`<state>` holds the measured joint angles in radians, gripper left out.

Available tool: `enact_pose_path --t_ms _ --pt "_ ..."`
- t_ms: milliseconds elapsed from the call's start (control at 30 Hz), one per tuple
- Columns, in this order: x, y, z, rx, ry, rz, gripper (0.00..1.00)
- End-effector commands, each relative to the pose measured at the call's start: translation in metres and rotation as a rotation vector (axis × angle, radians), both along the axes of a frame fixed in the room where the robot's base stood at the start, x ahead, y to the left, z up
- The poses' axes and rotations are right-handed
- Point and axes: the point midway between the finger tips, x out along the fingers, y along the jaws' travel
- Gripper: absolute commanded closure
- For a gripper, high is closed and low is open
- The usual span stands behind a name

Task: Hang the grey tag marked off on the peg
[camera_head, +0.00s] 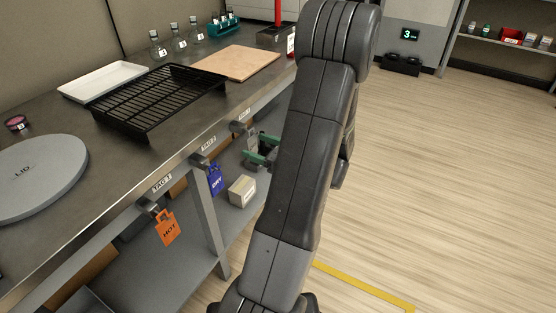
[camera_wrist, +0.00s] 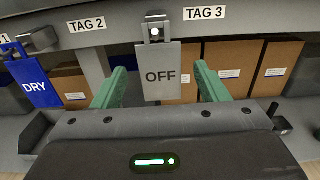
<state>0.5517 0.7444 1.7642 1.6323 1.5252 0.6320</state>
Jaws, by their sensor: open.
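The grey tag marked OFF (camera_wrist: 161,75) hangs upright below the grey peg (camera_wrist: 154,20) just left of the TAG 3 label in the wrist view. A bright round spot shows at the tag's top, against the peg. In the head view the grey tag (camera_head: 252,143) is small and partly hidden. My gripper (camera_wrist: 161,88) is open, with one green finger on each side of the tag and gaps between. In the head view my gripper (camera_head: 262,150) is low at the bench front, partly hidden by my arm.
A blue DRY tag (camera_head: 215,180) and an orange HOT tag (camera_head: 167,228) hang from neighbouring pegs along the bench edge (camera_head: 120,218). Boxes (camera_wrist: 195,80) stand on the shelf behind the grey tag. A black rack (camera_head: 160,95) lies on the bench. Open floor lies to the right.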

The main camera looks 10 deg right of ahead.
Motion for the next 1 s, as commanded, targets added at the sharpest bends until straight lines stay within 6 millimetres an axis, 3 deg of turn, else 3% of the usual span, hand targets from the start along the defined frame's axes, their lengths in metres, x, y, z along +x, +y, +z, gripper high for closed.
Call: enact_pose_path --t_ms 100,300,667,900,1000 --pt "0.011 0.017 -0.001 -0.001 -0.002 0.004 0.33" --pt "0.023 0.032 -0.001 -0.001 -0.001 0.002 0.33" --pt "0.026 0.036 0.0 0.001 -0.001 0.0 0.33" --pt "0.026 0.036 0.0 0.001 -0.001 0.0 0.76" --pt "0.026 0.035 0.0 0.0 0.0 0.0 0.8"
